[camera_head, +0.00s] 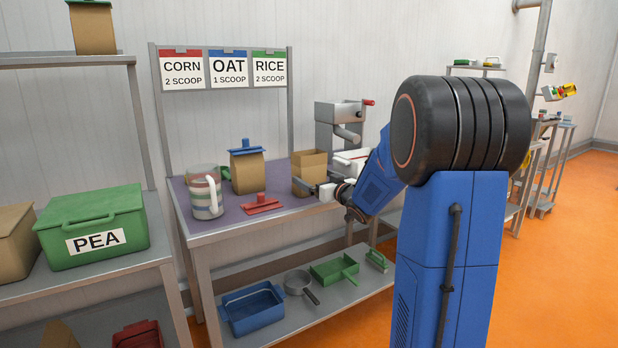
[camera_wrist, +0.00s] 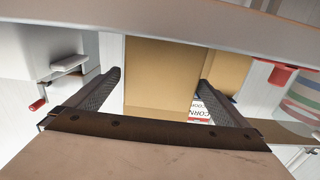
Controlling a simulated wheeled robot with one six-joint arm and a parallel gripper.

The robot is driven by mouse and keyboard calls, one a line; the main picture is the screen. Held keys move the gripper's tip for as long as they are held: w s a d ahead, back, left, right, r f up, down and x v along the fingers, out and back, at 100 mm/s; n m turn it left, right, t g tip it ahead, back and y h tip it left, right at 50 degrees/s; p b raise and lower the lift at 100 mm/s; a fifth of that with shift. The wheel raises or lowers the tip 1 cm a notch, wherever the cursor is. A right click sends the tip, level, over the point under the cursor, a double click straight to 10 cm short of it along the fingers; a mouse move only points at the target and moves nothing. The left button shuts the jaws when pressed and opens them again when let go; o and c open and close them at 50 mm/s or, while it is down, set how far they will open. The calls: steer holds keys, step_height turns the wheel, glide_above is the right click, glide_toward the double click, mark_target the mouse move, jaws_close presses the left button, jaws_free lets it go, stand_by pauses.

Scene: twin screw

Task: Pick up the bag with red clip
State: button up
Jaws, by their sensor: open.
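No bag in view wears a red clip. A red clip (camera_head: 262,204) lies loose on the purple-topped table (camera_head: 225,222); a red piece (camera_wrist: 283,72) also shows at right in the wrist view. An open-topped brown paper bag (camera_head: 309,168) stands right of the clip, unclipped. My gripper (camera_head: 306,188) is low at this bag, its jaws open. In the wrist view, the bag (camera_wrist: 158,75) lies between my two fingers (camera_wrist: 165,92). Whether either finger touches it I cannot tell. Another brown bag (camera_head: 247,174) with a blue clip (camera_head: 246,147) stands behind, to the left.
A striped clear jug (camera_head: 206,196) stands at the table's left. A grey machine with a red-knobbed crank (camera_head: 340,113) stands behind the open bag. CORN, OAT and RICE signs (camera_head: 228,69) hang above. The lower shelf holds a blue tray (camera_head: 252,308), a pan and green tools.

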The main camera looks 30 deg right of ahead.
steer(key=w, duration=0.4)
steer(key=shift+a, duration=0.2)
steer(key=c, duration=1)
